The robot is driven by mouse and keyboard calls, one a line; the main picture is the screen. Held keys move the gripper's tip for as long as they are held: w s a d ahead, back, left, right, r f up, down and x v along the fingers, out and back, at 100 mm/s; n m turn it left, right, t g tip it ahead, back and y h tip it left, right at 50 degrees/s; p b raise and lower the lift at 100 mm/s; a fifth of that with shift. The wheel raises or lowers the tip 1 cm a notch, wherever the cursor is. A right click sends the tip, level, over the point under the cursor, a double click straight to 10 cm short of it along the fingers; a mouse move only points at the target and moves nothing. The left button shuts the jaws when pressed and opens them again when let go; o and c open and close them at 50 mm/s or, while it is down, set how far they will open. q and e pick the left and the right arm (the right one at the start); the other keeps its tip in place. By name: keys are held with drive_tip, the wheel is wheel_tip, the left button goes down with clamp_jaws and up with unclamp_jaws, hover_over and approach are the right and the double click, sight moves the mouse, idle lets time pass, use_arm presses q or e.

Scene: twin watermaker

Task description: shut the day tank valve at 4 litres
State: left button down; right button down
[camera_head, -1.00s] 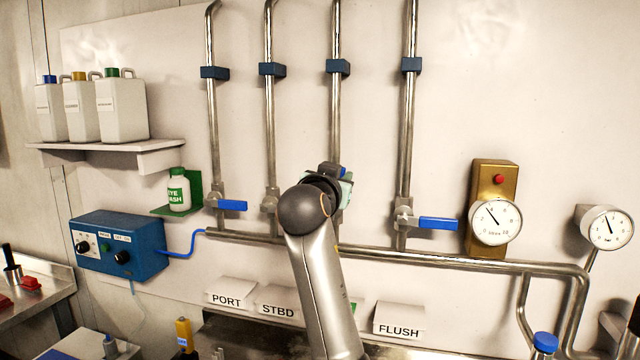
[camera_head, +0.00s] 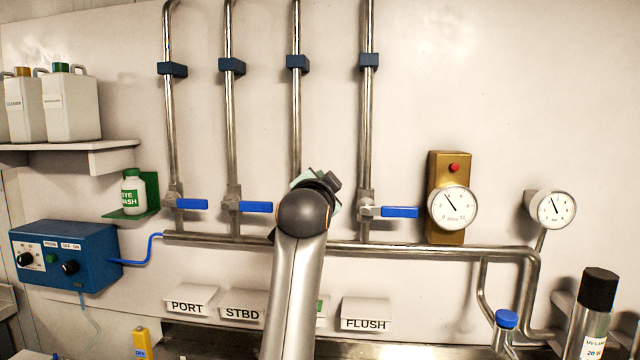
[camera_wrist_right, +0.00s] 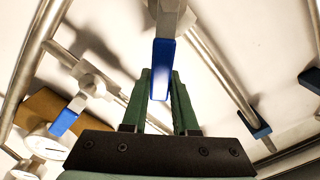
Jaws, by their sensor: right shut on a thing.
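My right gripper (camera_head: 320,186) is at the third pipe from the left in the head view; my own arm covers that valve there. In the right wrist view its green fingers (camera_wrist_right: 160,88) are shut on a blue valve lever (camera_wrist_right: 161,58), which hangs from a grey valve body (camera_wrist_right: 172,16). That valve's label is mostly hidden behind my arm. The gauge (camera_head: 453,208) on the brass box has its needle pointing up and left; its numbers are too small to read surely. My left gripper is in no view.
The PORT lever (camera_head: 192,204), STBD lever (camera_head: 256,207) and FLUSH lever (camera_head: 400,212) lie sideways across their pipes. A second gauge (camera_head: 556,208) is at the right. A blue control box (camera_head: 66,255) is at the left. A dark-capped bottle (camera_head: 590,315) stands at lower right.

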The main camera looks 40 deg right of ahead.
drive_tip(key=shift+f, duration=0.15)
idle(0.3)
drive_tip(key=c, duration=0.7)
unclamp_jaws()
drive_tip(key=shift+s, duration=0.1)
drive_tip(key=b+v, duration=0.2)
drive_tip(key=v, duration=1)
drive_tip(key=shift+s+a, duration=0.1)
drive_tip(key=shift+a, duration=0.1)
